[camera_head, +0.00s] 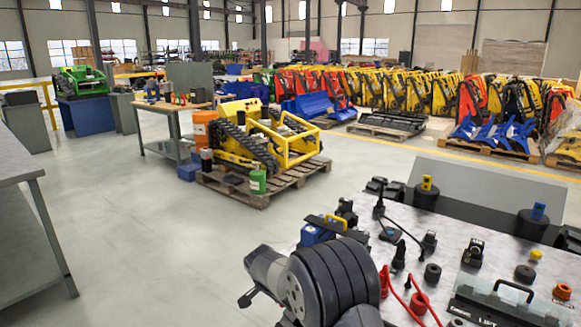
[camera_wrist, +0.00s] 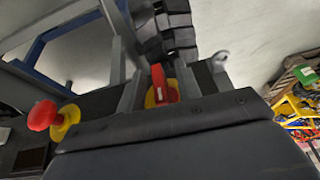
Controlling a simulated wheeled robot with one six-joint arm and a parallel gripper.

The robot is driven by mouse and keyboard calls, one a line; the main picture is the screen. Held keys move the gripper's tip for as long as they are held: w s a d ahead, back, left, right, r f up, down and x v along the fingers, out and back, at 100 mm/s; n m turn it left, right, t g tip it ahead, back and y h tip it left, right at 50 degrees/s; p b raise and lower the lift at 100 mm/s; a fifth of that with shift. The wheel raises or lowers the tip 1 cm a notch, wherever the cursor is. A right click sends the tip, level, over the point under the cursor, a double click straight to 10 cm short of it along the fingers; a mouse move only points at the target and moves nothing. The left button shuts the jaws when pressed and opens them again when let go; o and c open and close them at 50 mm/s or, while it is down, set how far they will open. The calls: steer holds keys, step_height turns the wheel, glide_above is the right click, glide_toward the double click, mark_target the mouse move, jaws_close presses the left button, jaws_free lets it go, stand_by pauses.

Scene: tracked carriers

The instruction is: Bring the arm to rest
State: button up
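My arm shows at the bottom middle of the head view, in front of the near workbench (camera_head: 455,225). It is folded low, with a grey end part and a thick black ribbed section. In the wrist view my gripper (camera_wrist: 158,78) points away from the camera, its two grey fingers apart with a gap between them. A red rotary switch handle (camera_wrist: 160,85) on a yellow base shows in line with that gap. I cannot tell whether the fingers touch it. I see nothing held. The fingertips are not clear in the head view.
A yellow tracked carrier (camera_head: 262,140) stands on a pallet (camera_head: 262,197) beyond. A grey table (camera_head: 15,165) is at the left. The floor between is clear. A red mushroom button (camera_wrist: 43,115) shows in the wrist view.

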stand_by(0.3)
steer(key=shift+a+r+p, duration=0.1)
steer(key=shift+r+p, duration=0.2)
steer(key=v, duration=1)
steer(key=shift+g, duration=0.3)
steer(key=x, duration=1.1)
steer(key=shift+w, duration=0.15)
steer(key=shift+r+t+y+b, duration=0.15)
steer(key=shift+t+y+b, duration=0.2)
steer(key=shift+b, duration=0.4)
steer(key=shift+r+m+t+y+b, duration=0.15)
steer(key=shift+m+t+y+b, duration=0.3)
steer(key=shift+t+y, duration=0.65)
steer(key=shift+r+t+y+p, duration=0.1)
steer(key=shift+t+y+p, duration=0.3)
steer(key=shift+p, duration=0.25)
steer(key=shift+m+y+p, duration=0.25)
steer(key=shift+p, duration=0.55)
steer(key=shift+t+y+p, duration=0.3)
steer(key=shift+t+p, duration=0.15)
steer(key=shift+p, duration=0.75)
